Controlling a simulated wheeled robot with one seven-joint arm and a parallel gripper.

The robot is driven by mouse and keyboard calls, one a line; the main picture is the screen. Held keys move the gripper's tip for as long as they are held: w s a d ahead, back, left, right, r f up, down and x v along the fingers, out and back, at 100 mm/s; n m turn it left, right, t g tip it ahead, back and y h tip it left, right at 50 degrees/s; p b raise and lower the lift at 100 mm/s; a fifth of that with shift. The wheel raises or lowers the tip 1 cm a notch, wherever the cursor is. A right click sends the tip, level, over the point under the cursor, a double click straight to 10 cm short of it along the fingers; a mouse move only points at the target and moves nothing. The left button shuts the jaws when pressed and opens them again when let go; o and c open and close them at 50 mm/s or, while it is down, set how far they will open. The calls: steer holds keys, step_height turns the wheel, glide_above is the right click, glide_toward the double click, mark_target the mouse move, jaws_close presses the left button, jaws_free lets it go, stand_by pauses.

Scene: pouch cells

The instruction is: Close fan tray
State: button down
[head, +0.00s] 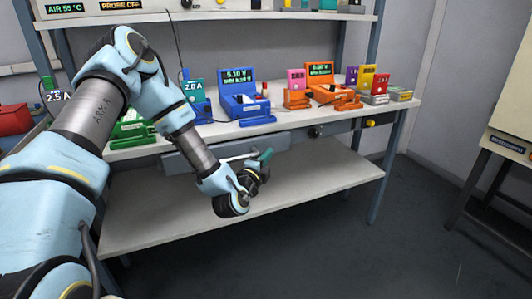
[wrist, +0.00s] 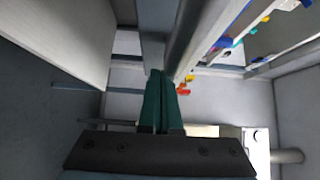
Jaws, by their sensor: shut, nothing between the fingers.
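A grey drawer-like box, which appears to be the fan tray (head: 182,161), hangs under the front edge of the bench top. My arm covers part of it, and I cannot tell how far it stands out. A pale bar (head: 236,158) runs along its front beside my gripper. My gripper (head: 266,155) has green fingers and is just in front of the tray, below the bench edge. In the wrist view the fingers (wrist: 162,92) are shut together with nothing between them. A grey bar (wrist: 196,38) passes close to the right of the fingertips; I cannot tell whether they touch.
The bench top (head: 160,149) carries a blue meter (head: 240,100), an orange meter (head: 330,93) and several coloured small devices. A lower shelf (head: 330,180) below my gripper is bare. A bench leg (head: 388,165) stands at the right. The floor in front is clear.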

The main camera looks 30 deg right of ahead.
steer(key=shift+w, duration=0.6)
